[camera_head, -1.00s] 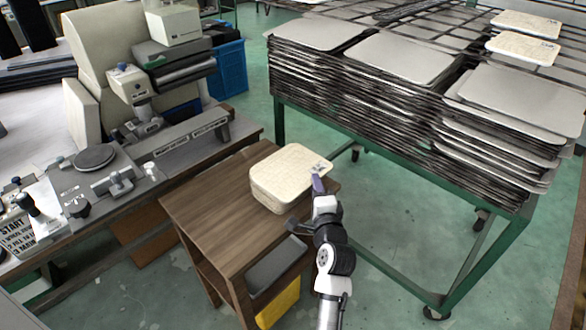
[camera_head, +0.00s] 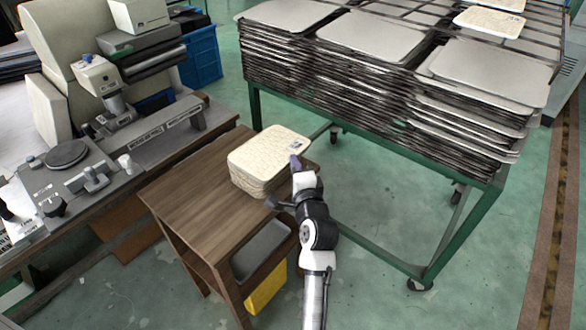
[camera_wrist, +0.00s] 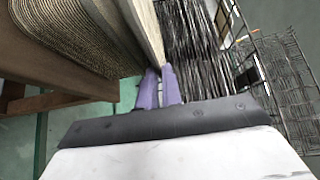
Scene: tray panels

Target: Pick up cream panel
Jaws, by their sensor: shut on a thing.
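A stack of cream panels (camera_head: 250,180) sits on the small wooden table; its layered edges show at the left in the wrist view (camera_wrist: 70,45). The top cream panel (camera_head: 268,146) has a small dark mark near its right corner. My gripper (camera_head: 295,162) is at the right front corner of the stack. In the wrist view, the purple fingers of my gripper (camera_wrist: 160,86) are shut on the edge of one cream panel (camera_wrist: 147,32). A narrow gap shows there between this panel and the stack. The head view does not clearly show how high it is lifted.
The wooden table (camera_head: 190,195) has bare top left of the stack and a grey tray (camera_head: 262,250) on a lower shelf. A green-framed rack (camera_head: 470,235) with stacked grey trays stands behind right. A machine bench (camera_head: 110,185) is at left. Floor is open at right.

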